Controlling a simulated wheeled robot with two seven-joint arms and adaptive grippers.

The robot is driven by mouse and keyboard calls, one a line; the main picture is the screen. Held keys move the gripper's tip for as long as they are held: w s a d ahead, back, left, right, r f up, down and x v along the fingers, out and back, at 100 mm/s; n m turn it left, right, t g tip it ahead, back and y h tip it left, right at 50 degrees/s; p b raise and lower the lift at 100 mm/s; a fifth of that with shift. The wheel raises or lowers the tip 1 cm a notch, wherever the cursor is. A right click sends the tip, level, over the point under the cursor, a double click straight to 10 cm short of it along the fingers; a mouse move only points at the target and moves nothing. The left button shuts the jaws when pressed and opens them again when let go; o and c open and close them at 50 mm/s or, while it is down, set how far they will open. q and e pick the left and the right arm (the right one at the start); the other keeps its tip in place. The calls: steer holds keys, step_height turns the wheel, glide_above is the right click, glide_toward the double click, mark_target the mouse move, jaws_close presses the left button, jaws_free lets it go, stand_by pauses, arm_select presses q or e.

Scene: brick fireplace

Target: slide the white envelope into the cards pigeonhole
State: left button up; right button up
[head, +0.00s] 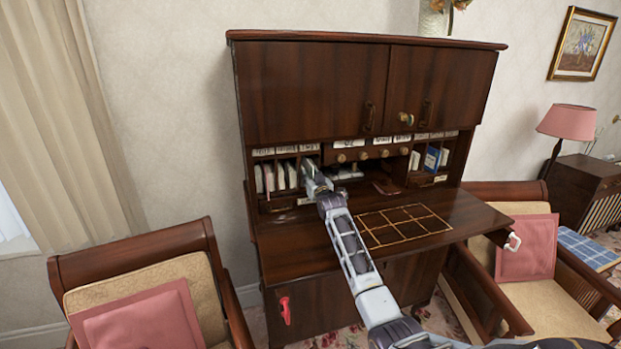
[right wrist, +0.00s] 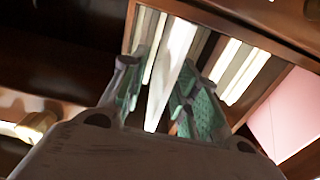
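My right gripper (head: 312,176) reaches into the left bank of pigeonholes (head: 262,203) of the dark wooden desk. In the right wrist view its two green-padded fingers (right wrist: 166,85) stand apart. A thin white envelope (right wrist: 172,72) seen nearly edge-on lies between them, its far part inside a pigeonhole. I cannot tell whether a pad touches it. My gripper covers this envelope in the head view. White labels (head: 285,149) run above the slots, but they are too small for me to read surely, so I cannot tell which slot this is. My left gripper is not in view.
Other white envelopes (head: 268,178) stand in neighbouring slots. Small drawers with round knobs (head: 363,155) fill the middle, and a blue item (head: 432,159) stands in the right slots. The fold-down desktop (head: 300,246) is mostly clear. Chairs (head: 150,262) flank the desk.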

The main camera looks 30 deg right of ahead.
steer(key=shift+s+a+f, duration=0.1)
steer(key=shift+s, duration=0.15)
steer(key=v, duration=1.1)
steer(key=shift+s, duration=0.25)
stand_by(0.5)
steer(key=shift+s+a, duration=0.1)
steer(key=shift+a, duration=0.05)
stand_by(0.9)
